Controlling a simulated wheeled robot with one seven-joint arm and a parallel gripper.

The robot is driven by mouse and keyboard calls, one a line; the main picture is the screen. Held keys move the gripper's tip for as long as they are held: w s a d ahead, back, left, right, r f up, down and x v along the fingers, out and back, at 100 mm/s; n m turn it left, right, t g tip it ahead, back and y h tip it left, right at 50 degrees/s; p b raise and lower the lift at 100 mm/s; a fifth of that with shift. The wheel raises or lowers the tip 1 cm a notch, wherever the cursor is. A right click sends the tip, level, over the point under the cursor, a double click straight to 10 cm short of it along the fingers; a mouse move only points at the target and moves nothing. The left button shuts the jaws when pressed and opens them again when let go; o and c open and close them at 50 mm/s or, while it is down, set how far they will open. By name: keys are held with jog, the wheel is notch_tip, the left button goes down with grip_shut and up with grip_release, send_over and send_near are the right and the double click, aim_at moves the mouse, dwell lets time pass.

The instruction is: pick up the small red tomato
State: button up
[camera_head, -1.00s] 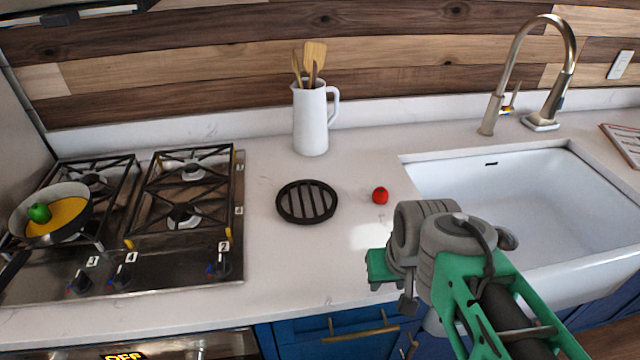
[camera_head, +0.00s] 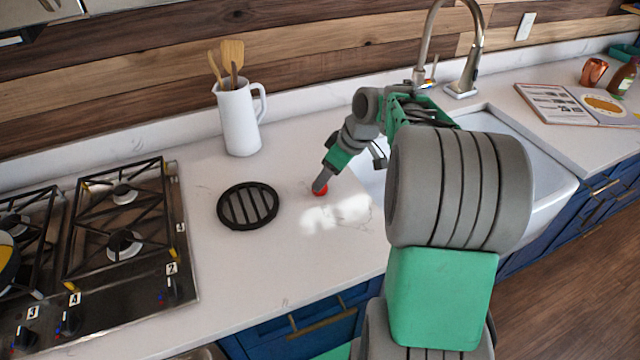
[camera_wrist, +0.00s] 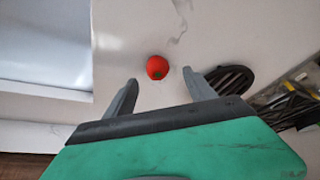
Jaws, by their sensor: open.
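The small red tomato (camera_head: 320,188) sits on the white counter between the round black trivet and the sink. In the head view my gripper (camera_head: 321,184) reaches down to it and covers part of it. I cannot tell the exact height of the fingertips above the counter.
The round black trivet (camera_head: 247,206) lies left of the tomato. A white pitcher (camera_head: 238,118) with wooden utensils stands behind. The sink (camera_head: 540,165) is to the right, partly behind my arm. The gas stove (camera_head: 110,240) is at left. The counter in front of the tomato is clear.

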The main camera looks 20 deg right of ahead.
jog(key=p+x, duration=0.1)
jog(key=x, duration=0.4)
jog(key=shift+w+d+f, duration=0.1)
jog(key=shift+w+f, duration=0.05)
jog(key=shift+f, duration=0.2)
grip_shut()
